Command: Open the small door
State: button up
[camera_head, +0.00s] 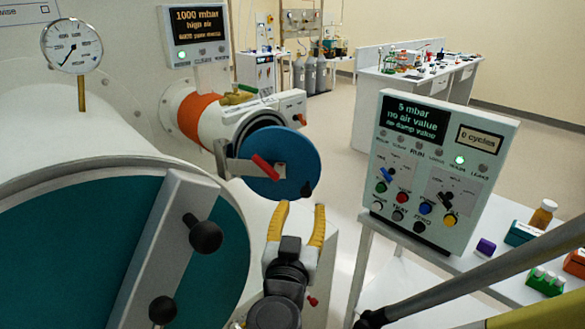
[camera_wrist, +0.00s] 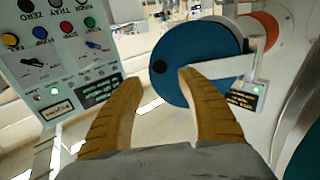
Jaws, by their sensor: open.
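The small door (camera_head: 292,160) is a round blue disc on the end of a white cylinder with an orange band. A red handle (camera_head: 266,168) sits on its left side, on a metal bar across the door. A black knob (camera_head: 306,189) is at its lower right edge. In the wrist view the blue door (camera_wrist: 190,62) is ahead, beyond the fingertips. My gripper (camera_head: 297,208) has yellow fingers, is open and empty, and is below the door; it also shows in the wrist view (camera_wrist: 158,80). It appears apart from the door.
A large teal door (camera_head: 95,255) with a grey bar and black knobs fills the lower left. A control panel (camera_head: 440,165) with buttons stands at right, beside a white table (camera_head: 500,275) holding small bottles and boxes. A grey pole (camera_head: 480,275) crosses the lower right.

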jog(key=v, duration=0.5)
